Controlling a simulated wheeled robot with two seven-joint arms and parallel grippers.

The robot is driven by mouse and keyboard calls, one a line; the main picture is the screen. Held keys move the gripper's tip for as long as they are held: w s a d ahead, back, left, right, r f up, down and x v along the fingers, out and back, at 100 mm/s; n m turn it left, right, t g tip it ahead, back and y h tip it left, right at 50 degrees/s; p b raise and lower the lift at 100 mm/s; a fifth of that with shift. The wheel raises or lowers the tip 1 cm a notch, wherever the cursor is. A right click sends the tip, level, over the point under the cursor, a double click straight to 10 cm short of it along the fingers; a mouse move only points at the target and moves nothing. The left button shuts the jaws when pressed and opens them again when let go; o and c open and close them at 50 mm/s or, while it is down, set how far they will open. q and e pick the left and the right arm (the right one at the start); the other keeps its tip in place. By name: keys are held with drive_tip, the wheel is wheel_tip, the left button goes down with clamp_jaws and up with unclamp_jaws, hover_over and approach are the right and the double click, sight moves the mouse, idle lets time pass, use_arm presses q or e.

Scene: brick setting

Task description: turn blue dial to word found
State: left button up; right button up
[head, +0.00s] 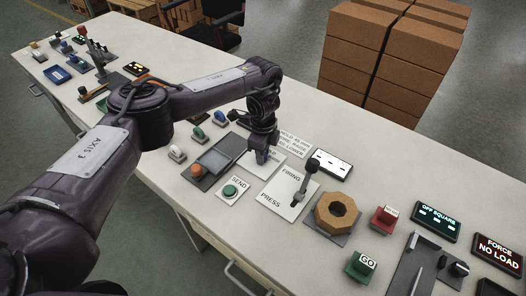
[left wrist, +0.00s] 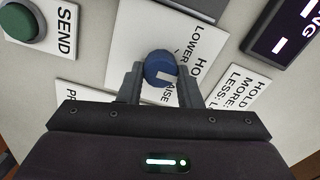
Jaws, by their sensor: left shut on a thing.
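The blue dial (left wrist: 157,66) is between the fingers of my left gripper (left wrist: 162,88) in the left wrist view. Its white mark lies at its lower right. It sits on a white plate (left wrist: 125,62). "LOWER" and part of "HOLD" show on the plate, and "AISE" shows beside the dial, partly covered by a finger. In the head view, my left gripper (head: 262,157) points down at this plate (head: 280,163) and hides the dial. A printed card (left wrist: 240,92) next to the plate reads partly "HOLD", "MORE:", "LESS:". My right gripper is not seen.
A green SEND button (head: 232,191) and a grey panel with an orange knob (head: 197,170) are close by. The FIRING PRESS plate with its upright lever (head: 311,175), a wooden ring (head: 338,212) and a small lit display (head: 332,163) stand to the right. Cardboard boxes (head: 385,60) are behind the bench.

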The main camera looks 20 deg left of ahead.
use_arm(q)
drive_tip(key=shift+r, duration=0.1)
drive_tip(key=o, duration=1)
drive_tip(key=shift+c, duration=0.2)
wheel_tip(320, 180, up, 8)
drive_tip(key=shift+f+p, duration=0.1)
drive_tip(key=shift+p, duration=0.35)
